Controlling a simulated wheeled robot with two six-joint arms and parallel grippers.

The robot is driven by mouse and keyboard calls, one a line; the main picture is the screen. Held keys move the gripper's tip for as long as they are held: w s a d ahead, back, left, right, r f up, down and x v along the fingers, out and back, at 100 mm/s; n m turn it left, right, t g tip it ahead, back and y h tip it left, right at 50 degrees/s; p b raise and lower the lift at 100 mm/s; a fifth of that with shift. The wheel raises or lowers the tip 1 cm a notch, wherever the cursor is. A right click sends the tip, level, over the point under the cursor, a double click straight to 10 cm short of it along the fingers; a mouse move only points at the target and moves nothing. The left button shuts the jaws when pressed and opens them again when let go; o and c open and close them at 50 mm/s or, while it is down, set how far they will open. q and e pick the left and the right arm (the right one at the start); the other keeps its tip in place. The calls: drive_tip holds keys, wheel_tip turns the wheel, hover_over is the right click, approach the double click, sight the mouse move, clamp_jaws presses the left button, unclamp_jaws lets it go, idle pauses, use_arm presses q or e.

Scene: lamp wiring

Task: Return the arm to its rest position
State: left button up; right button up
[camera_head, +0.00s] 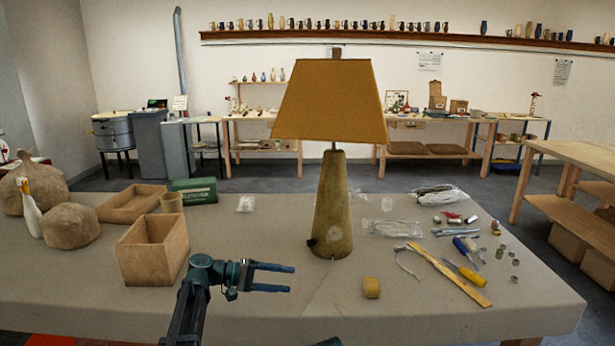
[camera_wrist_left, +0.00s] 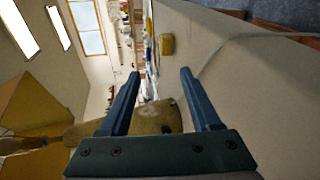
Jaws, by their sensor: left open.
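My left gripper (camera_head: 290,278) is open and empty above the front of the table, its fingers pointing right. It stands in front and to the left of the lamp's base, apart from it in the head view. The table lamp has a mustard shade (camera_head: 330,105) and a tapered olive base (camera_head: 334,205), and stands upright. In the left wrist view the open fingers (camera_wrist_left: 160,73) show with nothing between their tips. The lamp base (camera_wrist_left: 155,118) lies sideways in that view, partly hidden behind the fingers. My right gripper is not in view.
An open wooden box (camera_head: 153,252) stands just left of my left arm. A yellow block (camera_head: 371,287) lies to the right of the gripper. A wooden strip (camera_head: 450,275), a screwdriver (camera_head: 465,273) and small parts lie farther right. The front middle of the table (camera_head: 270,318) is clear.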

use_arm(q)
drive_tip(key=s+d+f+m+g+y+p, duration=0.2)
drive_tip(key=s+d+f+y, duration=0.2)
drive_tip(key=s, duration=0.5)
drive_tip(key=s+d+f+m+g+y+p, duration=0.1)
drive_tip(key=s+d+f+m+y+p, duration=0.2)
drive_tip(key=s, duration=0.7)
drive_tip(key=s+a+m+y+p, duration=0.1)
drive_tip(key=s+a+y+p, duration=0.2)
drive_tip(key=s+a+y, duration=0.3)
drive_tip(key=s+f+y, duration=0.1)
drive_tip(key=s+y, duration=0.2)
drive_tip(key=s, duration=0.1)
drive_tip(key=shift+s+m, duration=0.3)
drive_tip(key=shift+s, duration=0.05)
